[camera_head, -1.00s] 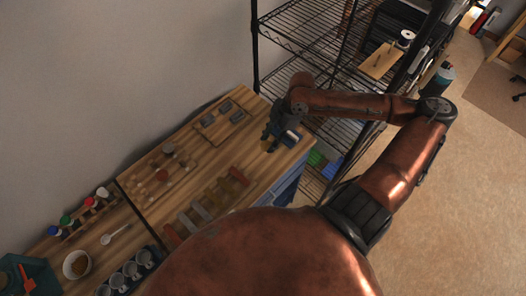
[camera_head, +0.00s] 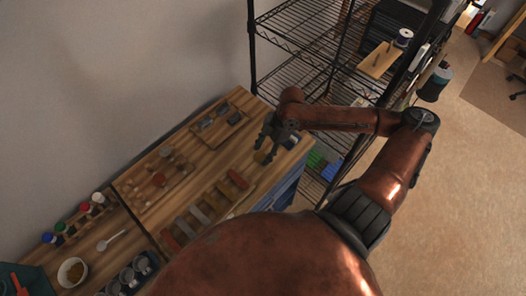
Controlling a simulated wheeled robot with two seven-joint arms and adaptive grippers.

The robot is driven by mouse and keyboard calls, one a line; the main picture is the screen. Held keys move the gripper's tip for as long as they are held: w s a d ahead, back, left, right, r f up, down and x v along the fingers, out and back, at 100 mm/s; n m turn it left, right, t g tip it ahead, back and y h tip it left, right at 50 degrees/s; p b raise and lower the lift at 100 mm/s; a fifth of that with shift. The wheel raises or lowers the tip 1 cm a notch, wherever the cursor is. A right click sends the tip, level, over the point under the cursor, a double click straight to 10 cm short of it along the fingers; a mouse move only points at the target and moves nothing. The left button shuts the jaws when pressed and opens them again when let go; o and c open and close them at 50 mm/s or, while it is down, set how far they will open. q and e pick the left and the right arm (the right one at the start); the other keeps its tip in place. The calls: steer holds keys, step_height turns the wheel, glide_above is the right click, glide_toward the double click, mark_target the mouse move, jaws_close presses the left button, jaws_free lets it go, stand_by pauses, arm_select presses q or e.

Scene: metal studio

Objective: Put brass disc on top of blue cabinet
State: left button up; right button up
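The blue cabinet (camera_head: 285,189) stands at the centre, its blue side showing under a wooden top (camera_head: 223,160). My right gripper (camera_head: 265,148) is over the right end of that top, pointing down, with its fingers apart. A small yellowish-brown piece (camera_head: 260,157), which looks like the brass disc, shows on the top right by the fingertips, partly hidden by them. I cannot tell whether they touch it. My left gripper is not in view.
A row of coloured bars (camera_head: 207,208), a wooden tray with round pieces (camera_head: 158,178) and a tray of dark parts (camera_head: 219,123) lie on the top. Bottles (camera_head: 80,216), a bowl (camera_head: 72,271) and metal cups (camera_head: 130,274) are lower left. A black wire rack (camera_head: 300,70) stands behind.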

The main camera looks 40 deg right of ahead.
steer(key=shift+o, duration=0.2)
steer(key=shift+r, duration=0.1)
steer(key=p+v, duration=0.4)
steer(key=v, duration=0.8)
